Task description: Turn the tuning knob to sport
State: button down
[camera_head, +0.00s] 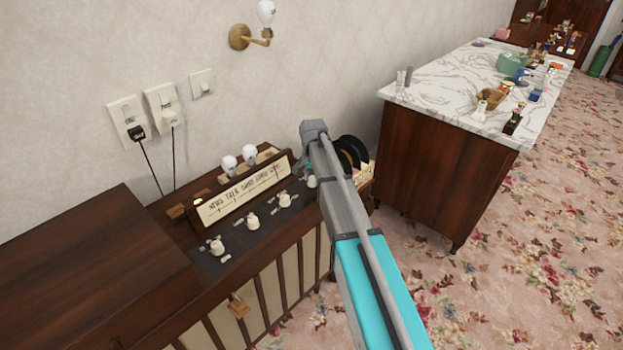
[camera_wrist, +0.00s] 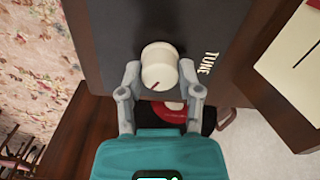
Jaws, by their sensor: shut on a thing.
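The tuning knob (camera_wrist: 159,67) is a round cream knob with a dark red pointer line, on a dark panel beside the word TUNE (camera_wrist: 209,63) in the wrist view. My gripper (camera_wrist: 160,84) is shut on it, one finger at each side. In the head view my arm partly covers the knob at the right end of the radio's control row, and my fingers are hidden. The cream dial strip (camera_head: 238,194) above the row carries the station words, with a small red mark near its right end. SPORT cannot be read with certainty.
Several other cream knobs, one of them here (camera_head: 252,222), sit left along the radio's panel. Two bulbs (camera_head: 238,163) stand behind the dial. Dark discs (camera_head: 352,153) stand right of the radio. A marble-topped cabinet (camera_head: 450,88) is farther right, with carpet (camera_head: 480,260) between.

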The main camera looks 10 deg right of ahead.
jog(key=shift+s+m, duration=0.2)
jog(key=shift+m, duration=0.2)
jog(key=shift+c, duration=1.7)
grip_release()
jog(key=shift+o, duration=0.3)
jog(key=shift+w, duration=0.1)
